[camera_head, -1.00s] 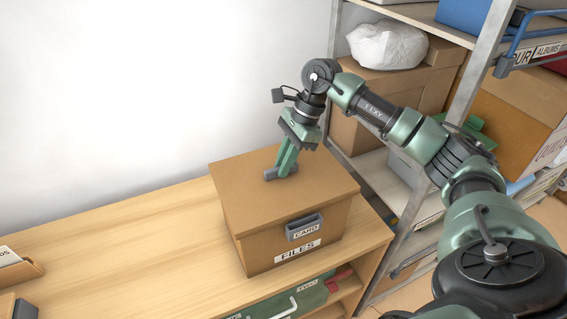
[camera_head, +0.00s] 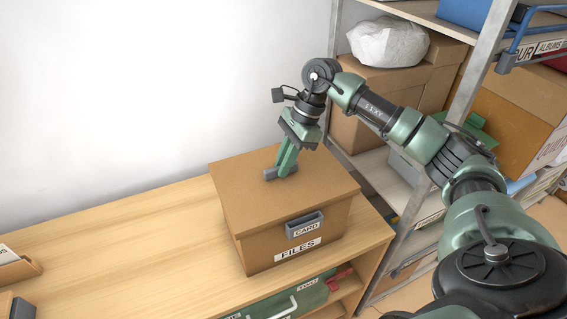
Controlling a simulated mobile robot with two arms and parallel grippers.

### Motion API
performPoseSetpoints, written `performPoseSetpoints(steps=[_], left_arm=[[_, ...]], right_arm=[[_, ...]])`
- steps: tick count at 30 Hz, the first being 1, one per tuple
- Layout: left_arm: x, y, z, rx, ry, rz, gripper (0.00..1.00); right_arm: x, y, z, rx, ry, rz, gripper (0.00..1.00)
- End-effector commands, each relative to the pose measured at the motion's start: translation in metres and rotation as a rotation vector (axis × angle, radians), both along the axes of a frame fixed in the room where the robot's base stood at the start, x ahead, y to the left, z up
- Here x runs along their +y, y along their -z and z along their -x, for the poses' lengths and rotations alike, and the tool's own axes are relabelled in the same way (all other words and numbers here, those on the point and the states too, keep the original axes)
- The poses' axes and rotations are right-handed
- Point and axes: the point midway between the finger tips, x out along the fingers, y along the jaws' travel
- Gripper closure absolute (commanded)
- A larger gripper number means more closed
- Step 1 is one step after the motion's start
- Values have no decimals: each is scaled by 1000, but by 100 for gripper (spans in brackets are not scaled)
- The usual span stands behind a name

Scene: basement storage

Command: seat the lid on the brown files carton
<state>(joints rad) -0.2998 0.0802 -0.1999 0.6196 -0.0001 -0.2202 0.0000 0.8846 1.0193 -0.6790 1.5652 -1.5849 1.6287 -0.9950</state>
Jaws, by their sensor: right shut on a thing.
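The brown files carton (camera_head: 264,250) stands on the wooden bench, with a FILES label and a grey CARD holder on its front. Its brown lid (camera_head: 239,197) lies over the top and looks level; I cannot tell whether it is fully down. My right gripper (camera_head: 281,172) is above the middle of the lid, fingers pointing down, shut on the lid's grey handle. The fingers hide part of the handle. My left gripper is not in view.
The wooden bench top (camera_head: 140,250) is clear to the left of the carton. A small tray with cards (camera_head: 17,268) sits at the far left. A metal shelf post (camera_head: 412,215) and shelves with boxes stand close on the right. A green case (camera_head: 300,297) lies below the top.

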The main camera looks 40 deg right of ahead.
Motion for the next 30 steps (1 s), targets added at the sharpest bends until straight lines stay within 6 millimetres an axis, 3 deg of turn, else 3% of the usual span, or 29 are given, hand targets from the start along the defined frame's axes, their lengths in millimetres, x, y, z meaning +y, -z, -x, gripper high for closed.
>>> performPoseSetpoints(steps=[13,15,17,30], left_arm=[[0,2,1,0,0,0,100],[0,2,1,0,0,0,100],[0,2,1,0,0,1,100],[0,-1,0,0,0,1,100]], right_arm=[[0,1,0,-1,0,0,100],[0,1,0,-1,0,0,74],[0,1,0,-1,0,0,62],[0,-3,0,0,0,0,62]])
